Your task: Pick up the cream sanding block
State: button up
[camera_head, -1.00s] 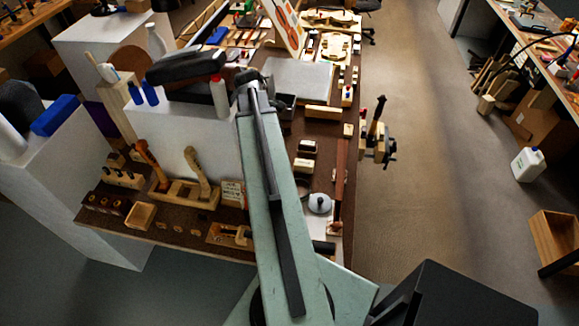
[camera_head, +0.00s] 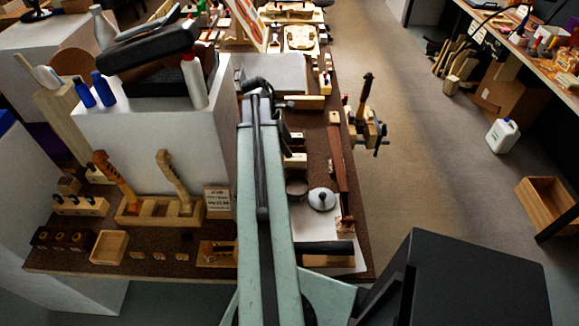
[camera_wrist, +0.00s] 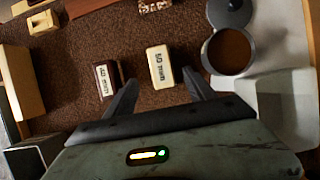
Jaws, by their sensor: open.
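The cream sanding block (camera_wrist: 159,68) lies on the brown bench top in the wrist view, with dark lettering on its upper face. It also shows just right of my arm in the head view (camera_head: 295,160), partly hidden. My gripper (camera_wrist: 158,80) is open and empty. Its two fingers point toward the block, one on each side in the picture, and the block is not gripped. I cannot tell how high the fingers are above the bench. In the head view the fingertips cannot be made out.
A dark block with a pale label (camera_wrist: 106,78) lies close left of the cream block. A round brown-filled cup (camera_wrist: 229,50) stands to the right, beside a grey round lid (camera_head: 322,199). A long wooden tool (camera_head: 337,160) lies near the bench's right edge.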

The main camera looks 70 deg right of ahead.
aim_at(295, 157)
jog(key=b+x, duration=0.2)
jog(key=shift+f, duration=0.35)
jog(key=b+x, duration=0.5)
jog(key=shift+s, duration=0.3)
jog(key=shift+r, duration=0.1)
grip_shut()
